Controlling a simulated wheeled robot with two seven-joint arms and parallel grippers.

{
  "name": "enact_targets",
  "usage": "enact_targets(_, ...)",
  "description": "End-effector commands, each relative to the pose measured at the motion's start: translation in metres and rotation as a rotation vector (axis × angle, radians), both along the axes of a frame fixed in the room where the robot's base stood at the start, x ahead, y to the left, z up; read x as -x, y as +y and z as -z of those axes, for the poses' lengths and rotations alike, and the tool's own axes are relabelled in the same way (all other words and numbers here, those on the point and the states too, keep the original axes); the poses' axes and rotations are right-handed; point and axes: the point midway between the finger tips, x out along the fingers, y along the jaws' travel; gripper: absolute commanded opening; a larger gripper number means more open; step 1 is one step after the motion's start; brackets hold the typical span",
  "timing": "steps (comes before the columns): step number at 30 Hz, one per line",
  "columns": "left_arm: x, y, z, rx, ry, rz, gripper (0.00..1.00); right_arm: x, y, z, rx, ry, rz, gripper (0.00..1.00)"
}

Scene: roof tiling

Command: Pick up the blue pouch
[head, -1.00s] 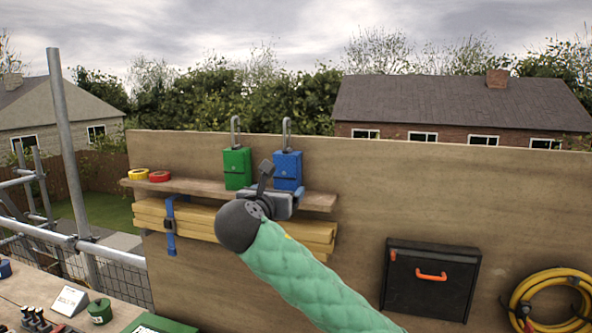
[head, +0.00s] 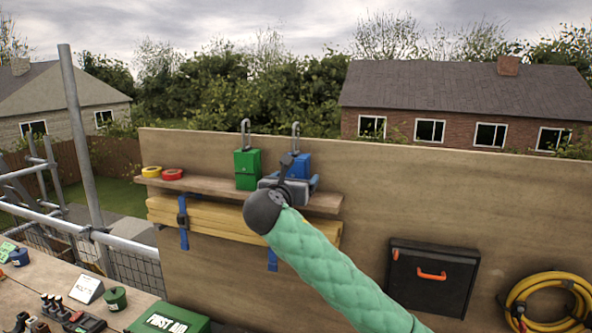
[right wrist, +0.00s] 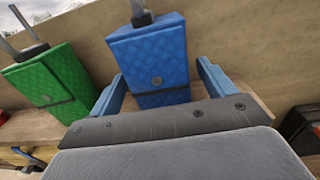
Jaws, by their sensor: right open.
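The blue pouch (head: 300,162) stands on the wooden shelf against the board, with a metal hook at its top. My right gripper (head: 292,180) is in front of it and hides its lower part in the head view. In the right wrist view the blue pouch (right wrist: 153,62) is quilted, with a flap and a round stud. The right gripper (right wrist: 162,90) is open there, with one blue finger on each side of the pouch's lower part. I cannot tell whether the fingers touch it. My left gripper is not in view.
A green pouch (head: 247,168) stands just left of the blue one, close to the left finger in the wrist view (right wrist: 52,82). Yellow and red tape rolls (head: 172,174) lie at the shelf's left end. Strapped timber (head: 215,215) is below. A black case (head: 432,278) hangs to the right.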

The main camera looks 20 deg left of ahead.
Motion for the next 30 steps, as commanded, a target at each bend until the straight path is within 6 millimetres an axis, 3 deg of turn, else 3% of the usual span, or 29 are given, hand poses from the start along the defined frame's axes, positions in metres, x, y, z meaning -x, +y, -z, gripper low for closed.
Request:
enact_targets(4, -0.0012, -0.0002, -0.008, 0.0, -0.001, 0.0, 0.82, -0.0099, -0.0003, -0.0005, 0.001, 0.001, 0.001, 0.82)
enact_targets(13, -0.0013, -0.0011, -0.0078, 0.001, -0.001, 0.0, 0.82, -0.0118, -0.0002, 0.001, 0.001, 0.0, 0.0, 0.8)
enact_targets(22, -0.002, -0.002, -0.0078, 0.001, -0.002, 0.0, 0.82, -0.0118, -0.0003, 0.001, 0.001, 0.0, 0.0, 0.21)
enact_targets(30, -0.0019, -0.0016, -0.0064, 0.001, -0.002, 0.0, 0.82, -0.0116, -0.0003, -0.0003, 0.0, -0.001, 0.0, 0.21)
